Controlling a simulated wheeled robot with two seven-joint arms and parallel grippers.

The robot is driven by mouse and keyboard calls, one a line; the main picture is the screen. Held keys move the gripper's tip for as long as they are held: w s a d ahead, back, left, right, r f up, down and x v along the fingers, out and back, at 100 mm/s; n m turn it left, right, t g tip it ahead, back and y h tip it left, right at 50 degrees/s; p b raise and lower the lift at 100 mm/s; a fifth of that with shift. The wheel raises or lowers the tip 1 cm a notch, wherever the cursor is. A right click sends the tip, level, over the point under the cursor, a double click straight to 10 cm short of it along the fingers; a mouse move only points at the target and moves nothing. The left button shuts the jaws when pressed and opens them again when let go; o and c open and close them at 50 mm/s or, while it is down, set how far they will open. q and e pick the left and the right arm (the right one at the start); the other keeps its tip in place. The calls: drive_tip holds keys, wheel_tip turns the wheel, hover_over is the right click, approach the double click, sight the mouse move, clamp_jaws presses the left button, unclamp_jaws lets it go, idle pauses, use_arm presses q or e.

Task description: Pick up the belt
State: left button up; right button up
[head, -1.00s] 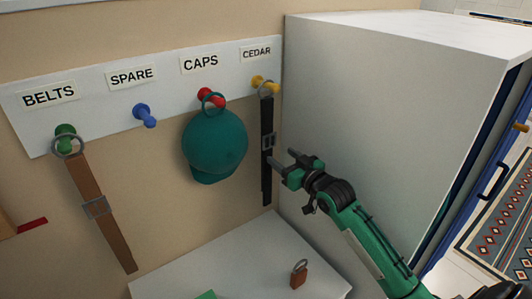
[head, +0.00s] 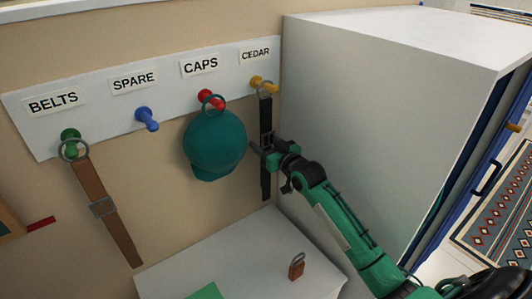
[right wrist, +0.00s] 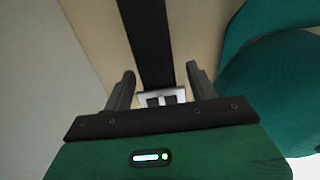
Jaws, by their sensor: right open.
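A black belt (head: 266,180) hangs by its ring from the yellow peg (head: 264,86) under the CEDAR label. A brown belt (head: 120,238) hangs by its ring from the green peg (head: 70,140) under BELTS. My right gripper (head: 261,147) is at the middle of the black belt, near its buckle. In the right wrist view the black belt (right wrist: 147,40) runs between the two open fingers, with a gap on each side. Its metal buckle (right wrist: 160,97) shows at the gripper's palm edge. My left gripper is out of view.
A teal cap (head: 214,142) hangs from the red peg just left of my right gripper. The blue peg (head: 147,119) under SPARE is empty. A white cabinet (head: 390,110) stands close on the right. A brown tag (head: 297,268) lies on the white surface below.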

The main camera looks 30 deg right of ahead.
drive_tip(key=c, duration=1.1)
drive_tip(key=shift+c, duration=0.2)
